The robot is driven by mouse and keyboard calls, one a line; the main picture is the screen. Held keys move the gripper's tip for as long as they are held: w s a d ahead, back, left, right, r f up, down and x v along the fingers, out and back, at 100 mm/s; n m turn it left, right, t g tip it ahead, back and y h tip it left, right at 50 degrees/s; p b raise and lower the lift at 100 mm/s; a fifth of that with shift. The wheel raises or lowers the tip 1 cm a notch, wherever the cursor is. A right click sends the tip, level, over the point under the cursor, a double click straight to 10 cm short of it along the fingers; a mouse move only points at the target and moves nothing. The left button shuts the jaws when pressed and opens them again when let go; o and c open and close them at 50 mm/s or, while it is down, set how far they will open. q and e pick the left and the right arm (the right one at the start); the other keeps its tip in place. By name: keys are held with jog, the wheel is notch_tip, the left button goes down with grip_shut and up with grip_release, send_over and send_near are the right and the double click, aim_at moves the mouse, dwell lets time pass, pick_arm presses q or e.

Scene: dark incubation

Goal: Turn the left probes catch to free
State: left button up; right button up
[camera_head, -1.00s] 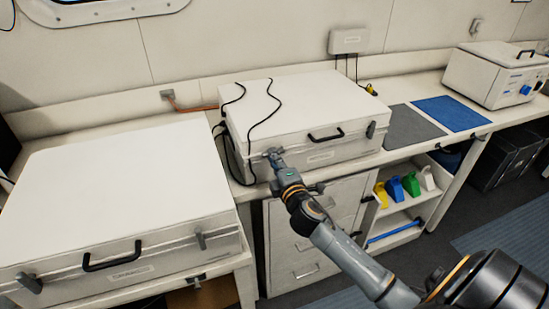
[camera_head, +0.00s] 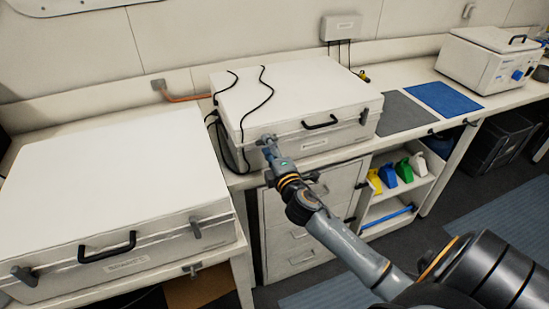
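The white probes case (camera_head: 295,100) stands shut on the bench, with a black handle (camera_head: 320,123) on its front and a grey right catch (camera_head: 364,116) that hangs upright. Its left catch is hidden behind my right gripper (camera_head: 268,143), which is at the left end of the case's front. The gripper is small in view; I cannot tell whether its fingers are closed on the catch. My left gripper is not in view.
A larger white case (camera_head: 110,180) stands on the left, with its own handle and catches. Black cables (camera_head: 256,105) lie over the probes case. Grey (camera_head: 403,112) and blue (camera_head: 446,105) mats lie to the right, before a white box (camera_head: 487,65). Drawers (camera_head: 310,220) are below.

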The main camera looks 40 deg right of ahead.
jog(key=v, duration=1.1)
jog(key=shift+s+a, duration=0.15)
jog(key=s+a+f+m+g+y, duration=0.1)
jog(key=s+f+m+g, duration=0.15)
jog(key=f, duration=1.05)
jog(key=s+a+f+m+g, duration=0.15)
jog(key=s+f+g, duration=0.25)
jog(key=f, duration=0.8)
jog(key=s+a+f+m+g+y, duration=0.1)
jog(key=s+f+m+g, duration=0.2)
jog(key=f, duration=1)
jog(key=s+a+f+m+g, duration=0.2)
jog(key=s+f, duration=0.4)
jog(key=s, duration=0.4)
jog(key=s+a+f+m+g+y, duration=0.1)
jog(key=s+a+f+m+g, duration=0.1)
jog(key=s+f, duration=0.4)
jog(key=s+a+f+m+g+y, duration=0.1)
jog(key=s+f, duration=0.6)
jog(key=s, duration=0.7)
jog(key=shift+s+a+m+g, duration=0.2)
jog(key=shift+a+m+g, duration=0.3)
jog(key=shift+a+g, duration=0.5)
jog(key=shift+s+d+f, duration=0.1)
jog(key=shift+s+d, duration=0.05)
